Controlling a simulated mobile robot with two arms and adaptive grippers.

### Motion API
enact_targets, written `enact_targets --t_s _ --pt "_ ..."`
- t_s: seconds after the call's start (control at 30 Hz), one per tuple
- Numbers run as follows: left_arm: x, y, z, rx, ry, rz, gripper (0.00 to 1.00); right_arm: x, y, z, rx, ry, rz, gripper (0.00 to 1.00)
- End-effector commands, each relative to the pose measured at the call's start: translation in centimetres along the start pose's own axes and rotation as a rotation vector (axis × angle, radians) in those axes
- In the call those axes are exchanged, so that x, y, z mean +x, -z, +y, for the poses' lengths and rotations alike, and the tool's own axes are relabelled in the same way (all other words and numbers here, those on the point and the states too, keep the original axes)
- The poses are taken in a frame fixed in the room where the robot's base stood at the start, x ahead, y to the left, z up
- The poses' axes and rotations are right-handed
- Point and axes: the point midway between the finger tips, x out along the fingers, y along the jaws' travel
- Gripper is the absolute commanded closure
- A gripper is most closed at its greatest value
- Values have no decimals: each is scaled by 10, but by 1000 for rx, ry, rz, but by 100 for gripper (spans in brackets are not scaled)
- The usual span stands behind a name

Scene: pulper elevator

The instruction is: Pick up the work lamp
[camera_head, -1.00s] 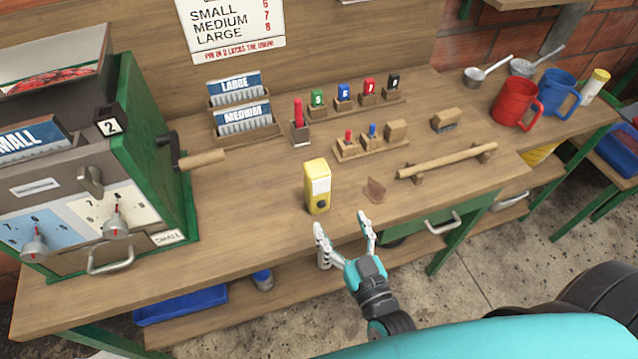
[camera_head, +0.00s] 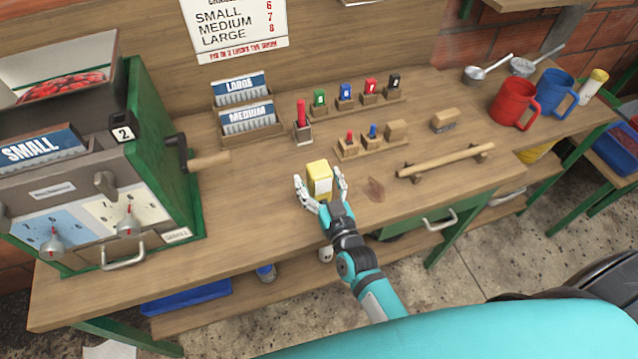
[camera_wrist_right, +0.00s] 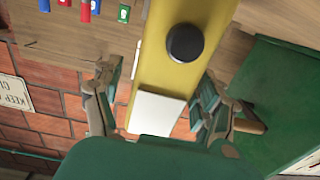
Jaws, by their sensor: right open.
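The work lamp (camera_head: 319,176) is a yellow upright block on the workbench, near its front edge. In the right wrist view the work lamp (camera_wrist_right: 178,72) shows a round black knob and a white panel, large and close. My right gripper (camera_head: 321,188) is open, with one finger on each side of the lamp. In the wrist view the right gripper's fingers (camera_wrist_right: 158,108) flank the lamp, with gaps visible beside it. The lamp's lower part is hidden by the gripper in the head view. My left gripper is not in view.
A green machine (camera_head: 150,160) with a crank stands on the left. Wooden holders with coloured pegs (camera_head: 370,143) sit behind the lamp. A wooden rail (camera_head: 445,160) lies to the right, with a red mug (camera_head: 512,104) and a blue mug (camera_head: 556,92) beyond.

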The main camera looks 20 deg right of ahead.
Motion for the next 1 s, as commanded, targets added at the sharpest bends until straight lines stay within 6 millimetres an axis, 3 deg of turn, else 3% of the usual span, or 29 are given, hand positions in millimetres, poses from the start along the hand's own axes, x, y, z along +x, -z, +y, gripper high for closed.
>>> enact_targets --t_s 0.17,0.67,1.0 --pt "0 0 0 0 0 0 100 0 -1 0 0 0 0 26" --pt "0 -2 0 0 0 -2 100 -1 0 0 0 0 0 92" --pt "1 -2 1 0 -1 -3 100 0 3 0 1 -1 4 94"
